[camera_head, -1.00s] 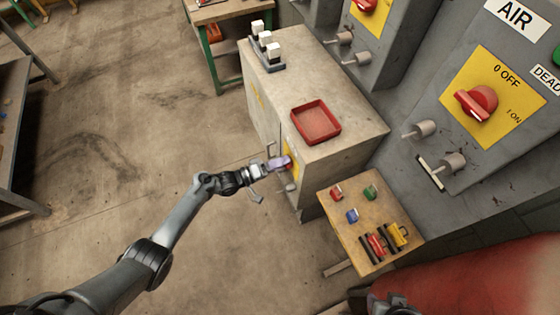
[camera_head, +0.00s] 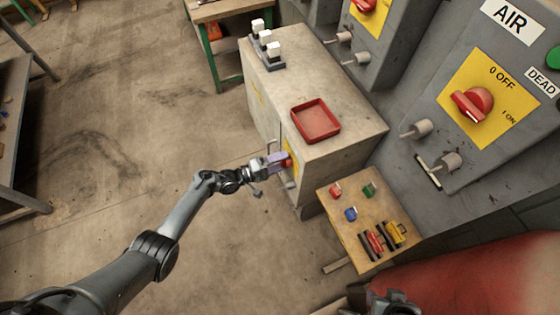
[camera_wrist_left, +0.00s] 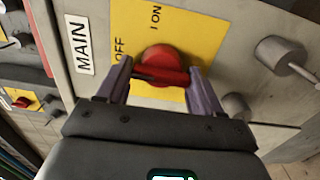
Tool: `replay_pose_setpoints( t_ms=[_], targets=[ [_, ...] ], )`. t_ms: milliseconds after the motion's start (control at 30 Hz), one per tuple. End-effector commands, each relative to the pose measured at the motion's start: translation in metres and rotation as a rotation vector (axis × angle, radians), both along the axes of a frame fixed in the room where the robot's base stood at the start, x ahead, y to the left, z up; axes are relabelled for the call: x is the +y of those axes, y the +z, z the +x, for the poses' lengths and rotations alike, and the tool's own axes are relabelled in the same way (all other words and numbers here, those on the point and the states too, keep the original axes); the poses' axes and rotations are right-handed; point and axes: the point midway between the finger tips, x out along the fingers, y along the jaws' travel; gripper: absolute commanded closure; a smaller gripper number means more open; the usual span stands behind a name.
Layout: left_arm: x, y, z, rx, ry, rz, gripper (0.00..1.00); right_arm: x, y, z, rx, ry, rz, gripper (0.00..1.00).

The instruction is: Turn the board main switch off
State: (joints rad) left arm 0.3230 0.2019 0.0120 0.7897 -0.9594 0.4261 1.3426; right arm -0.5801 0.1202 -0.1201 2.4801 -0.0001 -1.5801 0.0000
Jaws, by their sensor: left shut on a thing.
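The main switch is a red rotary knob (camera_wrist_left: 160,65) on a yellow plate (camera_wrist_left: 195,30) beside a white MAIN label (camera_wrist_left: 80,45), in the left wrist view. OFF is printed left of the knob and I ON above it. The knob's bar lies roughly across that picture, between the fingertips. My left gripper (camera_wrist_left: 162,85) is shut on the bar, its purple-grey fingers at either end. In the head view my left gripper (camera_head: 279,160) is at the side of the grey cabinet (camera_head: 345,150), which mostly hides the plate. A dark part at the bottom may be my right gripper (camera_head: 393,303).
A red tray (camera_head: 316,121) lies on the cabinet. A small wooden table (camera_head: 345,230) with coloured parts stands close right of my left gripper. A larger panel with a red AIR switch (camera_head: 472,103) is at right. Grey posts (camera_wrist_left: 285,58) stick out near the knob.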

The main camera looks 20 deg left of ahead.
Motion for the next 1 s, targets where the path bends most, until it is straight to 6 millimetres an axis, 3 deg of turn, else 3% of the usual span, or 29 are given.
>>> replay_pose_setpoints(
  t_ms=[133,167,200,633,1000],
  targets=[
    [0.002,-0.002,0.0,0.002,0.004,0.005,0.64,0.0,0.0,0.0,0.0,0.0,0.0,0.57],
    [0.002,-0.002,0.0,0.002,0.004,0.005,0.31,0.0,0.0,0.0,0.0,0.0,0.0,0.57],
    [0.002,-0.002,0.0,0.001,0.005,0.006,0.26,0.0,0.0,0.0,0.0,0.0,0.0,0.57],
    [0.007,-0.002,-0.006,0.002,0.004,0.005,0.26,0.0,0.001,0.0,0.0,0.0,0.0,0.57],
    [0.049,-0.002,-0.047,0.003,0.004,0.006,0.26,0.0,0.007,0.0,0.0,0.0,0.0,0.57]
  ],
)
